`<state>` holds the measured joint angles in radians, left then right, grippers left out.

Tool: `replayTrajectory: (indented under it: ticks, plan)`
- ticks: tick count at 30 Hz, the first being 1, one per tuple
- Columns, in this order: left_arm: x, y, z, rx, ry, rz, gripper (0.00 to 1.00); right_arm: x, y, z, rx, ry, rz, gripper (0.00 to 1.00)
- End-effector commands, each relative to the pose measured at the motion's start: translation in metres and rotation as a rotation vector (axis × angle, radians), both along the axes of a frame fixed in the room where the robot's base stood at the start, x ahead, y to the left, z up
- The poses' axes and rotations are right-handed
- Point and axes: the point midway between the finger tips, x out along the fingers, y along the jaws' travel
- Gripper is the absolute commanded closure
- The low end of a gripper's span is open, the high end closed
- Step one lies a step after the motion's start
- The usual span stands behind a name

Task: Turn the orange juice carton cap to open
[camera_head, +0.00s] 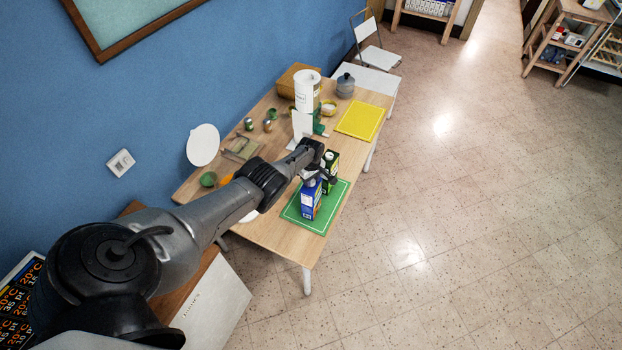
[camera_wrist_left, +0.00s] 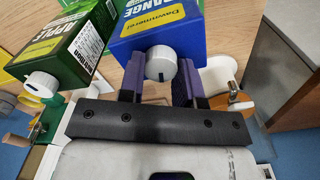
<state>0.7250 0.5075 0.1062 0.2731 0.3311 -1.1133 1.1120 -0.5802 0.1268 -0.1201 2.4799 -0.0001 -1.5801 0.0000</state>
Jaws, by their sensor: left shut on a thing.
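The blue orange juice carton (camera_head: 309,203) stands on the green mat (camera_head: 320,221) near the front edge of the table. Its front reads "ORANGE" in the left wrist view (camera_wrist_left: 155,22). Its round white cap (camera_wrist_left: 160,63) sits between the two purple-padded fingers of my left gripper (camera_wrist_left: 159,75), which is shut on it. In the head view my left gripper (camera_head: 312,174) is at the carton's top and partly hides it. My right gripper is not in view.
A green apple carton (camera_head: 330,162) stands close beside the blue one, with its own white cap (camera_wrist_left: 41,84). A white canister (camera_head: 307,92), a yellow mat (camera_head: 360,121) and small bowls and jars are farther along the table. Wooden table surface (camera_head: 277,231) is clear left of the mat.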

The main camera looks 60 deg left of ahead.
Motion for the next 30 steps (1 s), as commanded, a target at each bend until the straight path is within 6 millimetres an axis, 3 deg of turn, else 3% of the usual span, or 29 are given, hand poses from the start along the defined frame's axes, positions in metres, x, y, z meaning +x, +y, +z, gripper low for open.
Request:
replayTrajectory:
  ticks: [12, 30]
  plan:
    - [-0.0002, 0.0002, 0.0009, 0.001, -0.001, 0.204, 0.92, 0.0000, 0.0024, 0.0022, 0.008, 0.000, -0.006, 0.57]
    - [-0.0004, 0.0002, 0.0007, 0.001, -0.001, 0.244, 0.92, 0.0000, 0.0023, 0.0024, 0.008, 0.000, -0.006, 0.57]
